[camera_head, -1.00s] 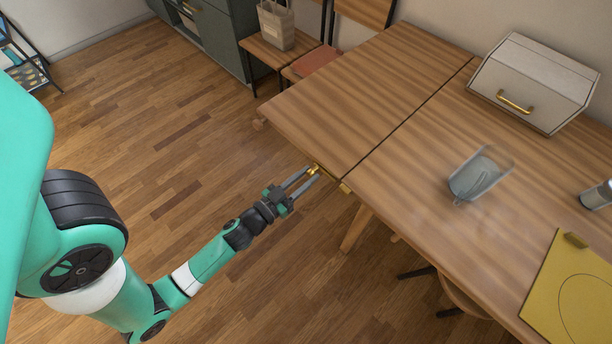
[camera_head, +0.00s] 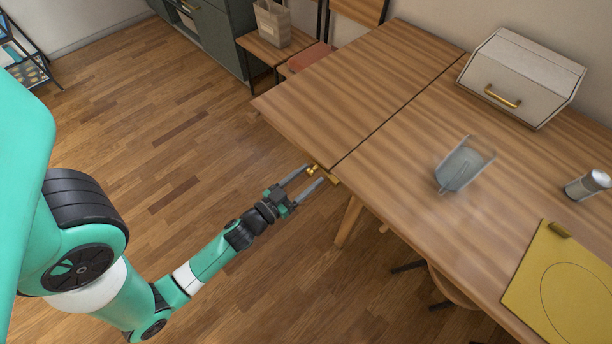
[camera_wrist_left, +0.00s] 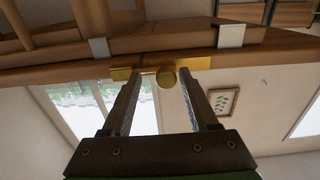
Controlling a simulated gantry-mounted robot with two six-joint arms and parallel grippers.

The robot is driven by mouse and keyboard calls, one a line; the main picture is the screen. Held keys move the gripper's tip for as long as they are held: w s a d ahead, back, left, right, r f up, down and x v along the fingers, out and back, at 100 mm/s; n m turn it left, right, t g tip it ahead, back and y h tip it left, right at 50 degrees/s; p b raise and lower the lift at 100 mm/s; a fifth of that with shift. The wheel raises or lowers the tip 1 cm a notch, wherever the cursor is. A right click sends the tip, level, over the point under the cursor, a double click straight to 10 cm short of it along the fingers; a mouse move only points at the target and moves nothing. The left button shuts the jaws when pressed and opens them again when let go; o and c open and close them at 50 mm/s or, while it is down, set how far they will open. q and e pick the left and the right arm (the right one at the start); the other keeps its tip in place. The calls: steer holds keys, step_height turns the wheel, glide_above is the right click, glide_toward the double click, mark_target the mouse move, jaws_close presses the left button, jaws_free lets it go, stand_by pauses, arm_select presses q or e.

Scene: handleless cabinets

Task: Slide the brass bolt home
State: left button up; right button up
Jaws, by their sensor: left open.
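The brass bolt (camera_head: 314,171) is on the front edge of the wooden table, beside the seam between its two tops. Its round knob (camera_wrist_left: 166,77) shows in the left wrist view, with brass plates on both sides. My left gripper (camera_head: 314,173) is open at the table edge, its two fingers on either side of the knob. In the left wrist view the fingertips (camera_wrist_left: 162,73) stand apart around the knob. I cannot tell whether either finger touches it. My right gripper is not in view.
On the table (camera_head: 400,150) are a clear container (camera_head: 466,163), a cream box with a brass handle (camera_head: 522,80), a grey-white cylinder (camera_head: 588,185) and a yellow board (camera_head: 565,285). A chair (camera_head: 455,285) is under the front edge.

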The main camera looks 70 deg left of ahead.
arm_select(q)
steer(key=shift+s+a, duration=0.1)
steer(key=shift+a, duration=0.05)
steer(key=p+v, duration=0.4)
steer(key=v, duration=0.7)
steer(key=shift+s+d+p, duration=0.2)
steer(key=shift+s+p, duration=0.05)
steer(key=shift+p, duration=0.15)
